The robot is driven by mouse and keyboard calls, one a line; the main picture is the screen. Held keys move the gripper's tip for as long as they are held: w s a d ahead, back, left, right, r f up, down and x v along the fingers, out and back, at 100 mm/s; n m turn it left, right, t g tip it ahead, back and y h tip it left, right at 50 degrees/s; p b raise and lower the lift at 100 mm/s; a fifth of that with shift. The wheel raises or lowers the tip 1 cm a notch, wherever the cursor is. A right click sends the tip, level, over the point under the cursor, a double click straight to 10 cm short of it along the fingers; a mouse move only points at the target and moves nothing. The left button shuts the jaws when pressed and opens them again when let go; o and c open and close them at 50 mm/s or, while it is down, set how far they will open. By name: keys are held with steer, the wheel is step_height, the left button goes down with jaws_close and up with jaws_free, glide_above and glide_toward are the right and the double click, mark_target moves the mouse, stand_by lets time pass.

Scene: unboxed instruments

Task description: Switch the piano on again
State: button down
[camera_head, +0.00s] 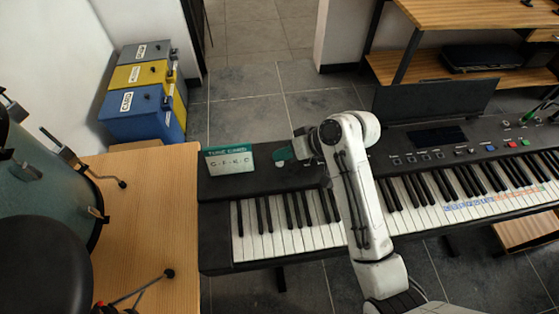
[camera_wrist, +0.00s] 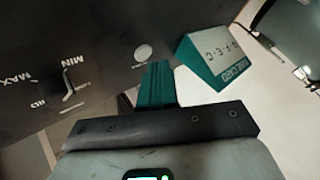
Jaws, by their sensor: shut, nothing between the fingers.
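The black piano (camera_head: 225,185) stretches across the head view, with its keys toward me. My gripper (camera_head: 284,155) is over the left part of the panel. In the wrist view my gripper (camera_wrist: 158,68) shows shut teal fingers with nothing between them. The fingertips appear just beside the round button; I cannot tell whether they touch the panel. My arm hides part of the panel and keys.
A teal and white tune card (camera_head: 230,160) stands on the piano's left end, close to my gripper; it also shows in the wrist view (camera_wrist: 208,55). A wooden table (camera_head: 150,220) and a drum (camera_head: 35,180) are at left. Coloured boxes (camera_head: 140,112) stand behind.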

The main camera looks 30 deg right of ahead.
steer(key=shift+f, duration=0.4)
steer(key=shift+f, duration=0.15)
stand_by(0.4)
steer(key=shift+r+p, duration=0.65)
steer(key=shift+p, duration=0.15)
step_height(320, 180, up, 6)
steer(key=p, duration=0.6)
